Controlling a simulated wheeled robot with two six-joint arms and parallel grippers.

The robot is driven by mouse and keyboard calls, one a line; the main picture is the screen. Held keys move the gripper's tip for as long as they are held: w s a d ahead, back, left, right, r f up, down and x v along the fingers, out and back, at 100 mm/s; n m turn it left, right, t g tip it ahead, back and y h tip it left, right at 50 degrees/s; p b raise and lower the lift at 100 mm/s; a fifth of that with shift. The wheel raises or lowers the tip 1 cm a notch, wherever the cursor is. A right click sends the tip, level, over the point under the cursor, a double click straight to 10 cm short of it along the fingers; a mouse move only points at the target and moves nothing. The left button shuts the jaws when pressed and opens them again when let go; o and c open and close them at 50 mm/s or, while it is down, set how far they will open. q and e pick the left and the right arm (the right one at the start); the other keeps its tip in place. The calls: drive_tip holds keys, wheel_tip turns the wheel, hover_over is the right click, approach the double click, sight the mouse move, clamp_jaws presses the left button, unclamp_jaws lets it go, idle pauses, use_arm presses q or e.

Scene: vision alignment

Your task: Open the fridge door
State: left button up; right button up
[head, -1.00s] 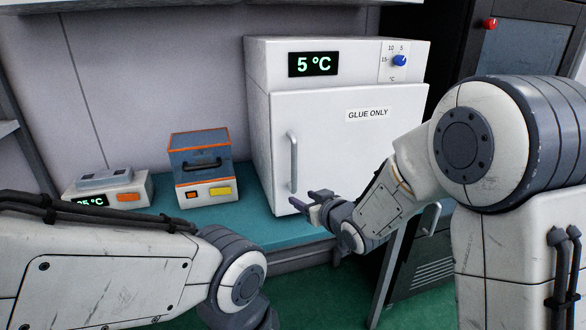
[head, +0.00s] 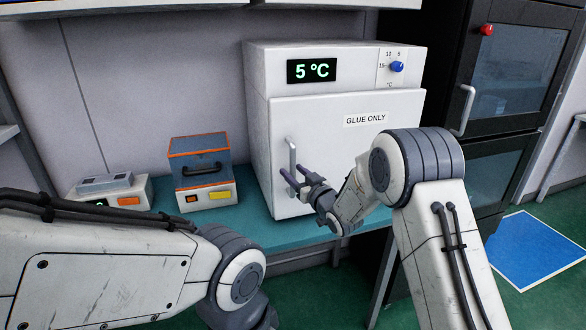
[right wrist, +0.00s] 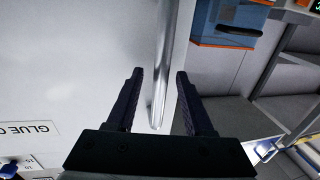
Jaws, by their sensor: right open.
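The white fridge (head: 262,100) stands on the teal bench with its door (head: 345,145) shut. The door carries a "GLUE ONLY" label and a vertical silver handle (head: 291,158) near its left edge. My right gripper (head: 294,178) is open at the lower part of the handle. In the right wrist view, the handle (right wrist: 164,65) runs between the two open fingers (right wrist: 158,85), with a gap on each side. Whether the fingertips reach fully around it I cannot tell. My left arm shows at lower left; its gripper is out of the picture.
A blue box with orange edges (head: 200,160) and a small white device (head: 110,190) stand on the teal bench (head: 240,222) left of the fridge. A dark cabinet (head: 505,80) stands at the right. A blue mat (head: 535,250) lies on the green floor.

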drive_tip(key=shift+w+a, duration=0.2)
drive_tip(key=shift+w, duration=0.2)
clamp_jaws()
idle(1.2)
